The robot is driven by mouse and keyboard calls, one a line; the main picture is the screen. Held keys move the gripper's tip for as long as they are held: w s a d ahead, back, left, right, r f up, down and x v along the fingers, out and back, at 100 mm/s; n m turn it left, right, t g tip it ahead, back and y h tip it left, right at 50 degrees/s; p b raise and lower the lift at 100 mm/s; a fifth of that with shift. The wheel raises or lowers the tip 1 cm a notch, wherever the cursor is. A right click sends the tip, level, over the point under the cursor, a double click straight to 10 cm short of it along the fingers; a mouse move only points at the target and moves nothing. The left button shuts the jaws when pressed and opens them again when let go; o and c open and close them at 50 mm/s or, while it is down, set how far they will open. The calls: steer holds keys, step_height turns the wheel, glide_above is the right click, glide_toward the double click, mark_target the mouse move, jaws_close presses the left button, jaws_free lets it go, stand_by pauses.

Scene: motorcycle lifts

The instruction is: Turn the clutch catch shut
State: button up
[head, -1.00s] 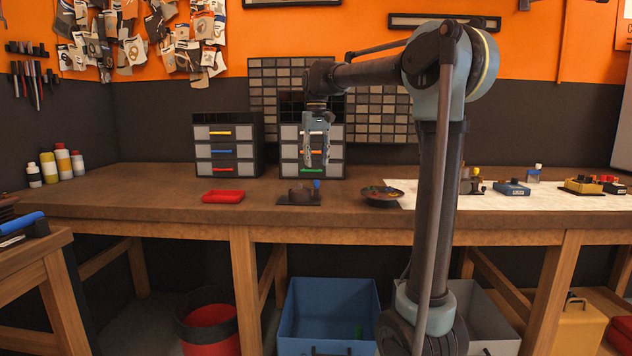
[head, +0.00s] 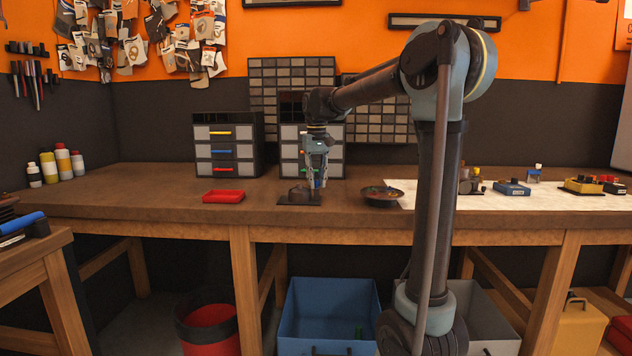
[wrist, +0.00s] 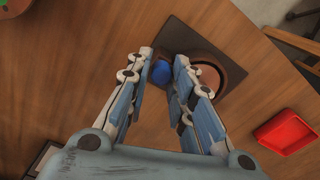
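The clutch catch is most likely the small fixture with a dark square base plate (head: 288,201) and a low brown round housing (head: 299,192) on the bench. In the wrist view its plate (wrist: 180,34), its round housing (wrist: 232,68) and a blue knob (wrist: 161,72) beside the housing show. My gripper (head: 316,186) is right above the fixture's right side, pointing down. In the wrist view my gripper (wrist: 163,56) is open, with the blue knob between its fingertips. I see gaps beside the knob; contact cannot be told. In the head view the fingers mostly hide the knob.
A red tray (head: 223,196) lies left of the fixture and a dark round dish (head: 382,196) lies to its right. Two drawer units (head: 228,146) stand behind. Small devices sit on a white mat (head: 440,200) at the right. Bench between tray and fixture is clear.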

jaws_close()
steer(key=shift+m, duration=0.6)
steer(key=o, duration=0.7)
jaws_free()
step_height(320, 180, up, 12)
